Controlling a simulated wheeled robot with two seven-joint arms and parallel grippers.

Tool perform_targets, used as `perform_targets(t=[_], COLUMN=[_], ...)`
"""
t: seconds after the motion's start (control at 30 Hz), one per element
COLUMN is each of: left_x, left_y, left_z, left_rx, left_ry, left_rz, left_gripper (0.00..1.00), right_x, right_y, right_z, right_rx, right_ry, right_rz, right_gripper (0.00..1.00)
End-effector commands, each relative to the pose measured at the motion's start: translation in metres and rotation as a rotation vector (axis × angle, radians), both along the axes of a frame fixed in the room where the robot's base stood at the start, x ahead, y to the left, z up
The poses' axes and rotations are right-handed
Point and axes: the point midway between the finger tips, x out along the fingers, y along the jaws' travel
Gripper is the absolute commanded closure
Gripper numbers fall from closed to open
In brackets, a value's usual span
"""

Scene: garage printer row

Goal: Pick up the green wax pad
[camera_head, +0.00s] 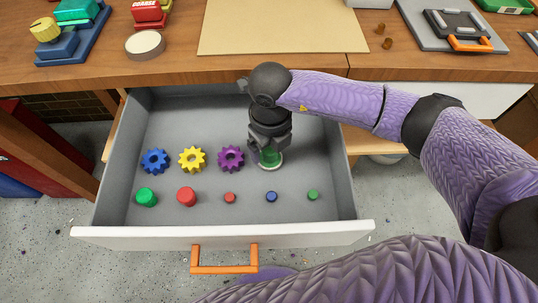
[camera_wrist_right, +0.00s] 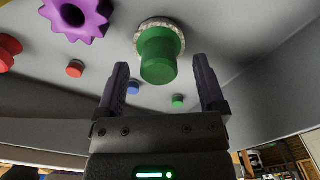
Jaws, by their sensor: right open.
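The green wax pad stands in the open drawer, at the right of the row of gears. It looks like a green knob (camera_wrist_right: 158,58) on a pale round base, and its base rim shows in the head view (camera_head: 270,166). My right gripper (camera_head: 268,150) points down over it and hides part of it. In the wrist view my right gripper (camera_wrist_right: 162,85) is open, with the green knob ahead of and partly between its two fingertips; I cannot tell whether they touch it. My left gripper is not in view.
The grey drawer (camera_head: 320,205) also holds blue (camera_head: 155,161), yellow (camera_head: 192,159) and purple (camera_head: 231,158) gears. Several green, red and blue cylinders lie nearer its white front (camera_head: 150,238). The wooden worktop (camera_head: 190,70) overhangs the back. The drawer's right side is free.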

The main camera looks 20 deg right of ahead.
Motion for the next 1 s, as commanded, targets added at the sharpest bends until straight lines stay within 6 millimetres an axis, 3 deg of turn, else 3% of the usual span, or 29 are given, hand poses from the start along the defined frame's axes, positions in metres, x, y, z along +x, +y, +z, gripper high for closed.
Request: perform_targets(t=[0.03,0.1,0.27,0.3,0.7,1.0], left_x=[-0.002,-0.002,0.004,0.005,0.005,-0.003], left_y=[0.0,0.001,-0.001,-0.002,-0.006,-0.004], left_z=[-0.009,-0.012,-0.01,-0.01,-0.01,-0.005], left_rx=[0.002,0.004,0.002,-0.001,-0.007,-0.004], left_ry=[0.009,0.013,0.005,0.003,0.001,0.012], left_rz=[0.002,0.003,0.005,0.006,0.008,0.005], left_gripper=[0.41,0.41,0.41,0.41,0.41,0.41], right_x=[-0.001,-0.001,0.0,0.0,0.0,0.0], right_y=[0.0,0.001,0.001,0.001,0.001,0.001], right_z=[-0.017,-0.024,-0.021,-0.021,-0.021,-0.013], right_rx=[-0.001,0.001,0.002,0.002,0.003,0.004], right_ry=[0.006,0.005,0.002,0.002,0.001,-0.001], right_rz=[-0.001,0.0,0.001,0.001,0.001,0.001], right_gripper=[0.11,0.11,0.11,0.15,1.0,1.0])
